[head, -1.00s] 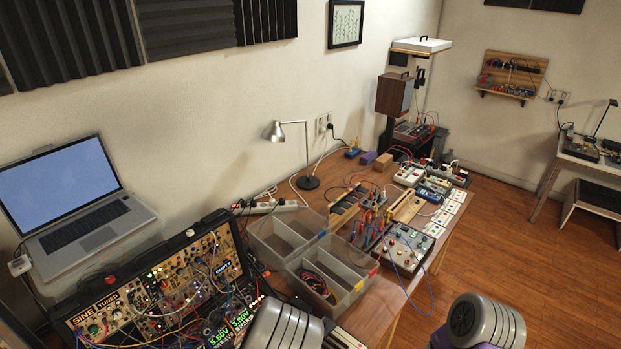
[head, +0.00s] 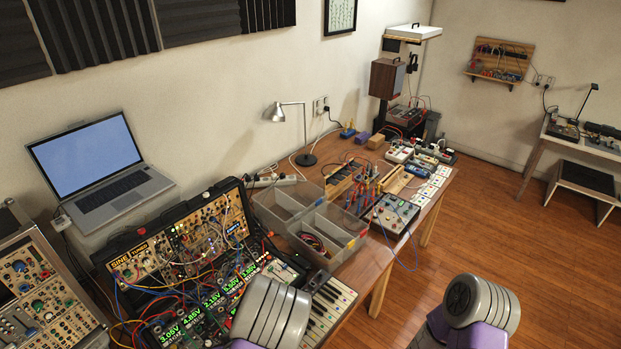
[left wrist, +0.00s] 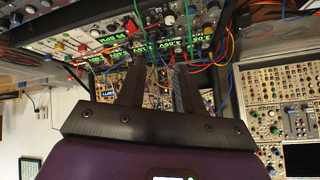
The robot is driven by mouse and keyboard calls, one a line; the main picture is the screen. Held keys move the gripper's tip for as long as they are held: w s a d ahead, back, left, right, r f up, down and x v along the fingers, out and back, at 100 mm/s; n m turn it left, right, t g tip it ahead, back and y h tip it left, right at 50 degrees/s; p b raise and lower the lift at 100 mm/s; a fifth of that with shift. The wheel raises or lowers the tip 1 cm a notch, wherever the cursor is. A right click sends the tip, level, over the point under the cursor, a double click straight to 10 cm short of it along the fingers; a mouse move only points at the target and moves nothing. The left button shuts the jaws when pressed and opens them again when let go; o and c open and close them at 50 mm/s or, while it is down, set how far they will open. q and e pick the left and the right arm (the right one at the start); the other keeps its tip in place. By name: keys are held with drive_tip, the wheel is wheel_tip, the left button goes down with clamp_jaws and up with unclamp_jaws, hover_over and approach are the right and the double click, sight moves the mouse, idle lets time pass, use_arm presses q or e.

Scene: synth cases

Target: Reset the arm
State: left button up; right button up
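My left gripper (left wrist: 160,75) shows in the left wrist view, with its two dark fingers apart and nothing between them. Behind the fingers is a bank of synth modules (left wrist: 150,22) with lit green displays and patch cables; whether the fingertips touch any cable I cannot tell. In the head view only grey and purple links of my left arm (head: 272,312) and right arm (head: 480,305) show at the bottom edge. Neither gripper is visible there, and my right gripper is in no view.
A synth case (head: 130,262) with tangled cables, a laptop (head: 95,178), grey bins (head: 345,240) and a lamp (head: 290,110) crowd the wooden table (head: 378,262). Another module rack (head: 40,290) stands at lower left. The wooden floor (head: 480,220) at right is clear.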

use_arm(q)
wheel_tip(320, 180, down, 6)
drive_tip(key=s+d+g+h, duration=0.1)
drive_tip(key=s+g+h, duration=0.1)
drive_tip(key=s+d+f+m+g+h, duration=0.2)
drive_tip(key=s+d+f+g+h, duration=0.2)
drive_tip(key=s+d+h, duration=0.55)
drive_tip(key=s+d+f+y+b, duration=0.1)
drive_tip(key=d+f+b, duration=0.2)
drive_tip(key=f+b, duration=1.1)
drive_tip(key=shift+s+d+f+b, duration=0.2)
drive_tip(key=shift+s+b, duration=0.1)
drive_tip(key=shift+b, duration=0.3)
use_arm(e)
wheel_tip(320, 180, down, 15)
drive_tip(key=w, duration=0.1)
drive_tip(key=shift+w+f, duration=0.2)
drive_tip(key=shift+w, duration=0.1)
use_arm(q)
drive_tip(key=shift+s+y, duration=0.1)
drive_tip(key=shift+y, duration=0.15)
use_arm(e)
drive_tip(key=shift+s, duration=0.1)
